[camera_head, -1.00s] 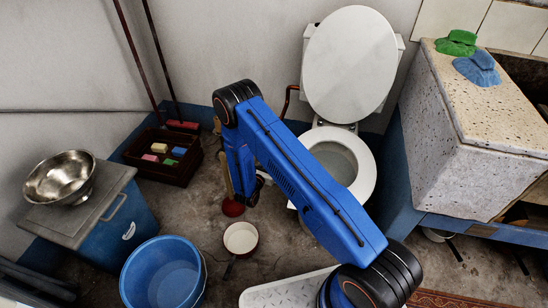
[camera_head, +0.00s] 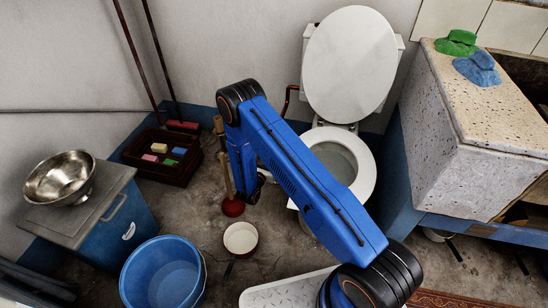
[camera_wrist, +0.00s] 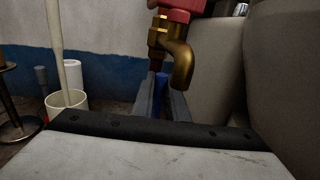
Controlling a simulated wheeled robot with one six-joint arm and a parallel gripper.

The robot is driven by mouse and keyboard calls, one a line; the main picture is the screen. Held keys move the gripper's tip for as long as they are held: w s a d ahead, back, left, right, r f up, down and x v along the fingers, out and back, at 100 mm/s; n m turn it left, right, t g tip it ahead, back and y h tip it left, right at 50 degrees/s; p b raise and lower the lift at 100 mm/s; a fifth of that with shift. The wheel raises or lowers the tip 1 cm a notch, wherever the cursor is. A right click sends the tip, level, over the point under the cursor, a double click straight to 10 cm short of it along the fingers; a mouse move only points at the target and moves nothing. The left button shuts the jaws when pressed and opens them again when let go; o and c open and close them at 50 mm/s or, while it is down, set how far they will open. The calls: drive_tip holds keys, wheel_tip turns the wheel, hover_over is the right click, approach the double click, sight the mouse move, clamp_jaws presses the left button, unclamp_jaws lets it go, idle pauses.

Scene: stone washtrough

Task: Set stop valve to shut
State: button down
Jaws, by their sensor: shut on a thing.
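In the wrist view a brass tap-like valve (camera_wrist: 178,55) with a curved spout and a red upper body (camera_wrist: 182,8) hangs at the top centre. Its upper part is cut off by the frame. My gripper (camera_wrist: 161,104) lies below and in front of it, with its grey fingers shut on a narrow blue piece (camera_wrist: 160,82). I cannot tell whether this piece is the valve's handle, as the fingers hide its lower part. In the head view my blue arm hides the gripper and the valve.
The toilet (camera_head: 350,60) stands behind my arm, and the stone trough (camera_head: 440,130) is at right. In the wrist view a cream cup (camera_wrist: 67,103) stands at left.

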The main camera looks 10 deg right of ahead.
drive_tip(key=shift+w+a+f+n+t, duration=0.3)
drive_tip(key=shift+a+n, duration=0.4)
drive_tip(key=shift+n, duration=0.55)
drive_tip(key=shift+w+a+f+n+t, duration=0.4)
drive_tip(key=shift+a+n, duration=0.35)
drive_tip(key=shift+n, duration=0.55)
drive_tip(key=shift+w+a+f+n+t, duration=0.15)
drive_tip(key=shift+w+a+n, duration=0.4)
drive_tip(key=shift+n, duration=0.7)
drive_tip(key=shift+s+a, duration=0.15)
drive_tip(key=c, duration=1.7)
unclamp_jaws()
drive_tip(key=shift+c, duration=0.2)
drive_tip(key=v, duration=1.7)
drive_tip(key=shift+a, duration=0.2)
drive_tip(key=shift+s+f, duration=0.1)
drive_tip(key=shift+s, duration=0.05)
